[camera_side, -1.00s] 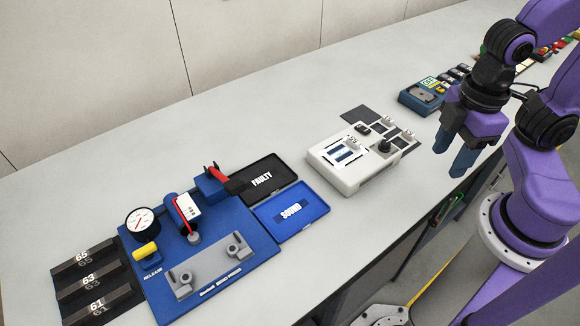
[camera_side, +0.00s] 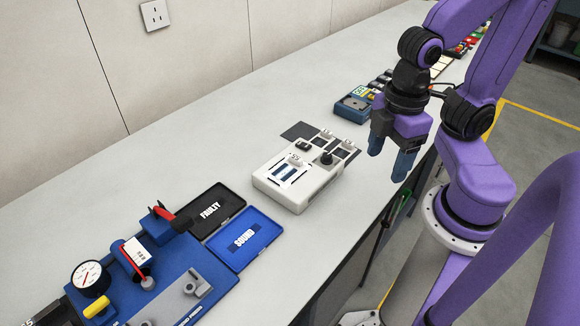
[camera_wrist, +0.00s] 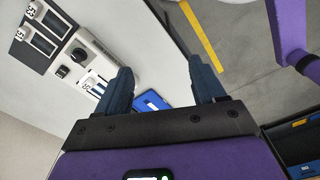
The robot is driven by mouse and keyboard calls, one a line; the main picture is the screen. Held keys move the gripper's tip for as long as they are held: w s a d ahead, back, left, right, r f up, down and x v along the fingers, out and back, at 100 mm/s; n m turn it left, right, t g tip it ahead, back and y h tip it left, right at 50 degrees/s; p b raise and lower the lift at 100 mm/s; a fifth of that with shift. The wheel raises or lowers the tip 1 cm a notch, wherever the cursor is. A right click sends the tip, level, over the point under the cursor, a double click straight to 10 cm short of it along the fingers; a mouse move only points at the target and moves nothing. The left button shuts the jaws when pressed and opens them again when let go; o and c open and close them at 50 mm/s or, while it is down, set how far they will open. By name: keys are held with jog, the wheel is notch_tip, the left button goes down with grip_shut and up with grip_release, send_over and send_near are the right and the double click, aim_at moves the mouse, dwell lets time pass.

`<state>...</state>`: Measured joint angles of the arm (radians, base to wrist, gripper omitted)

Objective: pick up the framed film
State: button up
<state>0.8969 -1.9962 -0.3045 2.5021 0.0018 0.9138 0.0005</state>
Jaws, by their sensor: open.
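A white box-shaped device (camera_side: 300,178) stands on the bench, with pale blue-barred slots on top and a black knob. I cannot tell which piece is the framed film. My gripper (camera_side: 390,154) is open and empty, fingers down, above the bench's front edge and to the right of the device. In the wrist view its fingers (camera_wrist: 162,80) are wide apart with nothing between them.
A blue tray marked SOUND (camera_side: 258,250) and a black tray marked FAULTY (camera_side: 222,198) lie left of the device, beside a blue gauge fixture (camera_side: 170,285). A blue box (camera_side: 350,110) stands behind my gripper. Bare bench (camera_side: 130,185) lies along the wall.

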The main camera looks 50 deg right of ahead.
jog(key=w+a+r+m, duration=0.2)
jog(key=w+m, duration=0.9)
jog(key=m, duration=2)
send_over(294, 158)
jog(key=s, duration=0.1)
notch_tip(294, 158, down, 9)
jog(key=shift+f, duration=0.15)
jog(key=shift+w+f, duration=0.2)
jog(key=shift+f, duration=1.3)
jog(key=shift+w+f, duration=0.2)
jog(key=shift+f, duration=1.3)
jog(key=c, duration=1.2)
jog(key=shift+r, duration=0.1)
